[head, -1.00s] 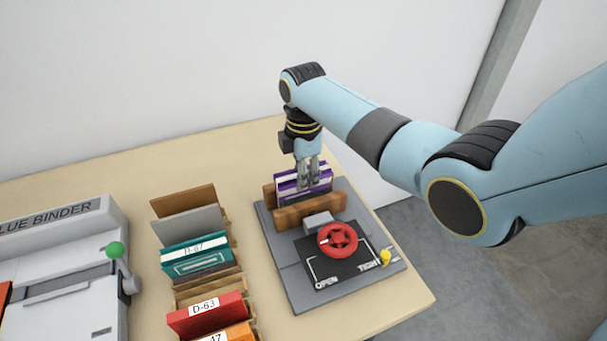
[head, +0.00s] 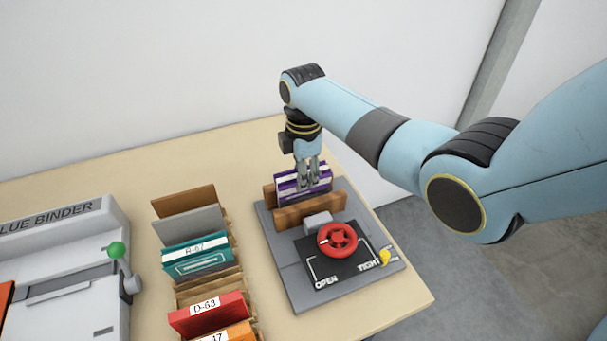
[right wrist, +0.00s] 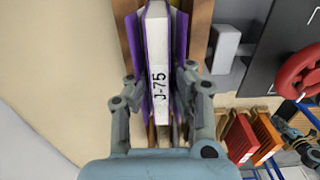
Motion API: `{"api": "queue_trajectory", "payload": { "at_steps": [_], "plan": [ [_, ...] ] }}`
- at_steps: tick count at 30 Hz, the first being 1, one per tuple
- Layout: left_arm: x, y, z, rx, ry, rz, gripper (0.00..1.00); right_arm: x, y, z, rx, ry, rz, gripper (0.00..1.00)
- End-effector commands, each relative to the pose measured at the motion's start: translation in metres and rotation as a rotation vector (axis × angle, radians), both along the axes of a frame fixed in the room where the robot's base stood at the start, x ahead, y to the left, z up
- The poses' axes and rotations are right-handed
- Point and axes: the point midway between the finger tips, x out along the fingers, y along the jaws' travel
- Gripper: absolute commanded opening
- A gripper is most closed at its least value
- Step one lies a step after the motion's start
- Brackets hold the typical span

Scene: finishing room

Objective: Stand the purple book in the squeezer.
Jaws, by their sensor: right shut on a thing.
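The purple book (head: 288,187) stands upright between the two wooden jaws of the squeezer (head: 280,264). In the right wrist view the purple book (right wrist: 156,50) shows its white edge with the label J-75, wooden boards on both sides. My right gripper (head: 312,185) comes down from above and is shut on the book, one finger on each side. The right gripper (right wrist: 160,88) also shows in the right wrist view. The book's lower part is hidden behind the front jaw (head: 311,211). The squeezer's red handwheel (head: 337,240) sits between the OPEN and TIGHT marks.
Left of the squeezer, a wooden rack (head: 233,262) holds several books and boards, among them a teal one (head: 197,257) and a red one (head: 208,316). A glue binder (head: 60,265) with a green-knobbed lever stands at far left. The table behind is clear.

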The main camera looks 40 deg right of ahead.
Motion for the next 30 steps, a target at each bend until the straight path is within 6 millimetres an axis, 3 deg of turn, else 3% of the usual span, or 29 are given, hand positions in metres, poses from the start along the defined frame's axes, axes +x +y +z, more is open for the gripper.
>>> {"api": "queue_trajectory", "payload": {
  "at_steps": [30],
  "plan": [
    [0.0002,-0.0003,0.0012,0.0,0.0,0.0,0.0,0.0004,0.0001,-0.0057,0.0,-0.001,0.0,0.0]
  ]
}}
